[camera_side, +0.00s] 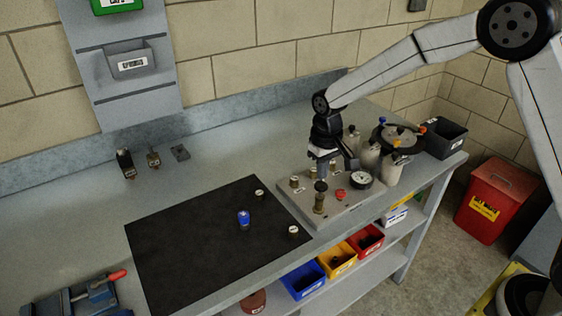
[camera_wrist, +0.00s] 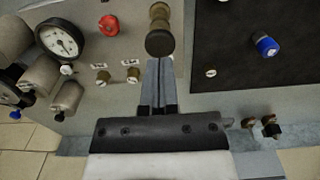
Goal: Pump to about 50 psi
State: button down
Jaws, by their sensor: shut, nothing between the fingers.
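A grey panel (camera_side: 330,208) on the bench carries a brass pump (camera_side: 319,206) with a dark round knob on top. In the wrist view the pump knob (camera_wrist: 159,42) is at the top centre. A round white-faced gauge (camera_side: 361,180) stands to the right; it also shows in the wrist view (camera_wrist: 60,40), its reading too small to tell. A red knob (camera_side: 340,194) sits between pump and gauge. My gripper (camera_side: 322,177) is shut and empty, pointing down close over the pump knob. In the wrist view its fingertips (camera_wrist: 160,62) are beside the knob; I cannot tell whether they touch.
Two small brass fittings (camera_wrist: 111,75) stand on the panel near my fingers. Grey cylinders (camera_side: 369,157) and a dark round manifold (camera_side: 398,137) stand behind the gauge. A black mat (camera_side: 190,240) with a blue-capped fitting (camera_side: 243,219) lies left, mostly clear.

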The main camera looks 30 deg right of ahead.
jog(key=shift+r, duration=0.15)
jog(key=shift+r, duration=2.4)
jog(key=shift+s+d, duration=0.25)
jog(key=shift+s, duration=0.3)
jog(key=s+d+f+t, duration=0.1)
jog(key=s+d, duration=0.1)
jog(key=s, duration=0.7)
jog(key=s+d+f+t, duration=0.1)
jog(key=s+d+f, duration=0.1)
jog(key=s, duration=0.7)
jog(key=shift+s+d+f+t, duration=0.15)
jog(key=shift+d+f+t, duration=0.15)
jog(key=shift+d, duration=0.1)
